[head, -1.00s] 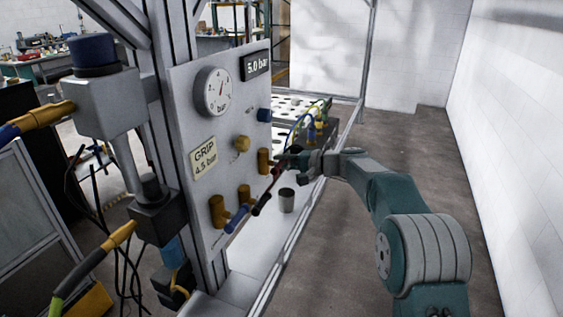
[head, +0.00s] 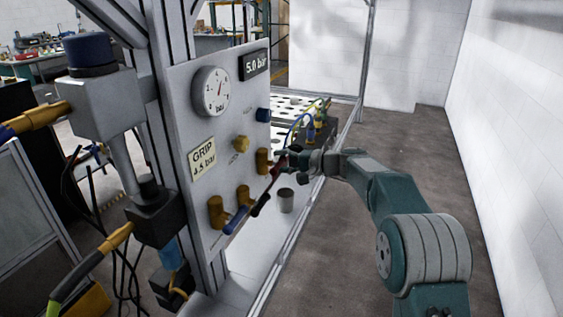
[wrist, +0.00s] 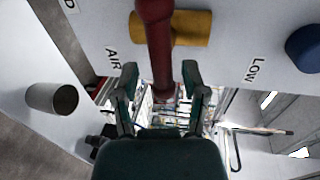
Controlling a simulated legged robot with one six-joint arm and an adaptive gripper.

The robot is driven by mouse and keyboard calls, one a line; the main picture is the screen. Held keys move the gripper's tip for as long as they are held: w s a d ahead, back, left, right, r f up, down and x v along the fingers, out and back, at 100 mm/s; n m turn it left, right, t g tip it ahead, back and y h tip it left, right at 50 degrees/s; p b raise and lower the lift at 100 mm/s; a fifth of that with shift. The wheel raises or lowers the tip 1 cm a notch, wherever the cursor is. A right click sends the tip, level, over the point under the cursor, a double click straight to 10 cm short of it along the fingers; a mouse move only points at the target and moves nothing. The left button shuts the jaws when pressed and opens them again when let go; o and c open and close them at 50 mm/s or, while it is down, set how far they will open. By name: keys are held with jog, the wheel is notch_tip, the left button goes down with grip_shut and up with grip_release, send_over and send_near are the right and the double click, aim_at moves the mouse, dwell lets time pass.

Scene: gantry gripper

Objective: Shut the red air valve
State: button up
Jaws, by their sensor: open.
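The red air valve handle (head: 278,168) stands out from its brass body (head: 263,161) at the right side of the grey panel (head: 222,150). In the wrist view the red handle (wrist: 156,45) comes down from the top past the brass body (wrist: 190,28), beside a label reading AIR. My gripper (head: 298,157) is at the handle, in front of the panel. In the wrist view my open gripper (wrist: 158,80) has one finger on each side of the handle's rounded end. Gaps show between the handle and both fingers.
Blue (head: 236,219) and black (head: 261,204) handles sit on brass valves low on the panel. A grey cup (head: 286,201) stands on the white surface below. A gauge (head: 211,91), a brass knob (head: 241,144) and a blue knob (head: 263,115) are on the panel. Open floor lies right.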

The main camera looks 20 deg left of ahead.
jog(key=w+v, duration=0.1)
jog(key=v, duration=1)
jog(key=shift+s+d, duration=0.35)
jog(key=shift+r, duration=0.1)
jog(key=s+d+r+t+h, duration=0.15)
jog(key=s+d+h, duration=0.35)
jog(key=s, duration=0.5)
jog(key=s+d+r+h, duration=0.2)
jog(key=s+d+h, duration=0.1)
jog(key=s+d, duration=0.5)
jog(key=s+d+f+t+h, duration=0.1)
jog(key=s+d+f+h, duration=0.1)
jog(key=s+d, duration=0.2)
jog(key=s+d+f+h, duration=0.2)
jog(key=s+d, duration=0.3)
jog(key=s, duration=0.5)
jog(key=s+d+f+n+t+h, duration=0.1)
jog(key=s+d+f+h, duration=0.1)
jog(key=s, duration=0.4)
jog(key=shift+s+d+f+t+h, duration=0.25)
jog(key=shift+s+d+t+h, duration=0.15)
jog(key=shift+d+h, duration=0.65)
